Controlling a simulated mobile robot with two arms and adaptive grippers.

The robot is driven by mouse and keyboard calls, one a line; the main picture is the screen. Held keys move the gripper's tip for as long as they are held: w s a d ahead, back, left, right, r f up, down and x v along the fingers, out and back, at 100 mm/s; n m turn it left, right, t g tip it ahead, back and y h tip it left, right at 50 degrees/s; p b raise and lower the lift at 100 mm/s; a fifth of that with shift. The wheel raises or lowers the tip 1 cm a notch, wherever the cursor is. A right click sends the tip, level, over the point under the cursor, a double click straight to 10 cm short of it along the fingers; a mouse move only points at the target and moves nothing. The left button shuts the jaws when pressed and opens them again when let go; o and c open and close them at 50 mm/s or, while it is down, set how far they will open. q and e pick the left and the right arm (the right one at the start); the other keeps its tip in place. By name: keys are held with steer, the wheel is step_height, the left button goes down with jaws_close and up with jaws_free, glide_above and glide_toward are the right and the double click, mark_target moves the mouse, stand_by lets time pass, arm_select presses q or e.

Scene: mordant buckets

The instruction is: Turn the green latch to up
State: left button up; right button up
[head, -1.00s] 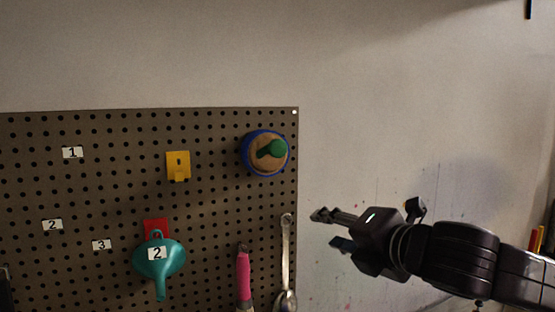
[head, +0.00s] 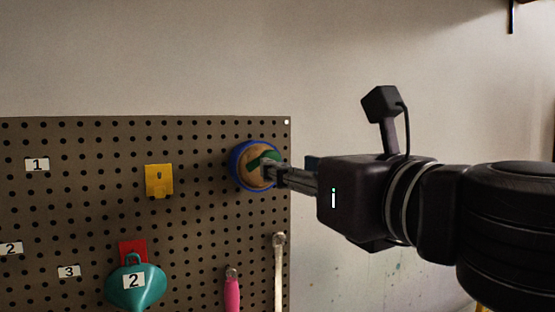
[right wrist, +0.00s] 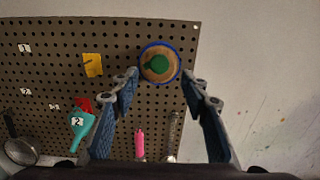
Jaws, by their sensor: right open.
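The green latch (head: 262,158) sits on a round tan disc with a blue rim (head: 236,168), near the top right corner of the pegboard. In the right wrist view the latch (right wrist: 156,65) shows whole, its narrow end toward the lower left and its rounded end at the right. My right gripper (head: 270,174) is at the latch in the head view and covers part of it. My left gripper is out of view.
The pegboard (head: 205,220) holds a yellow hook (head: 159,181), a teal funnel (head: 135,288) on a red hook (head: 133,251), a pink-handled tool (head: 232,290) and a long-handled utensil (head: 279,265) below the latch. Bare wall (head: 420,60) lies to the right.

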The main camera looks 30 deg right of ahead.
steer(key=shift+w+d, duration=0.15)
steer(key=shift+w, duration=2.75)
jaws_close()
